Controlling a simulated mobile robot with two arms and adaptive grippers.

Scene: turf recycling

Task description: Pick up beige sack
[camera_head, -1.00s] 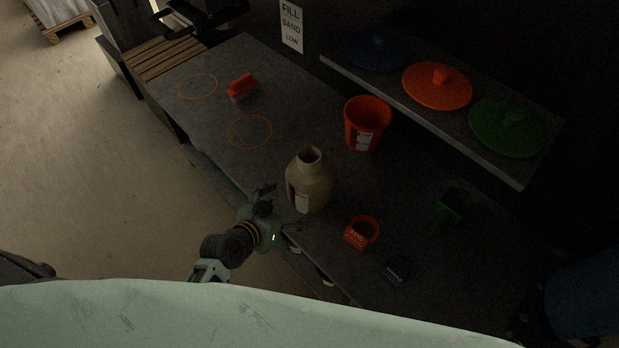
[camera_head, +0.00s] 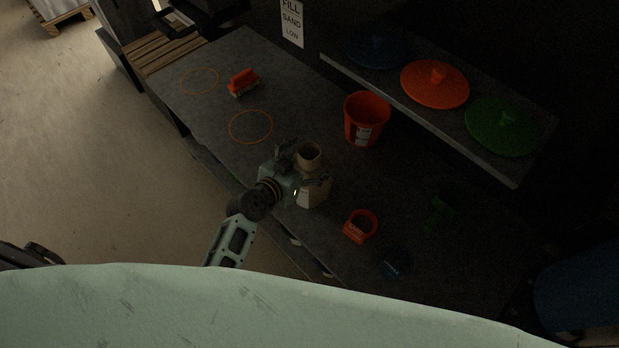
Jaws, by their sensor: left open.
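The beige sack (camera_head: 314,191) stands upright on the dark grey table, near its front edge, with its round open neck at the top and a pale label on its front. My left gripper (camera_head: 304,168) is open at the sack, with its fingers around or beside the neck and upper body; I cannot tell whether they touch it. The gripper and wrist hide the left part of the sack. My right gripper is not in view.
On the table (camera_head: 215,122) are a red bucket (camera_head: 364,121), a red-orange brush (camera_head: 243,82), a small orange scoop-like item (camera_head: 359,229), a dark blue item (camera_head: 396,263) and a dark green one (camera_head: 440,213). A shelf behind holds an orange lid (camera_head: 434,87) and a green lid (camera_head: 502,130).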

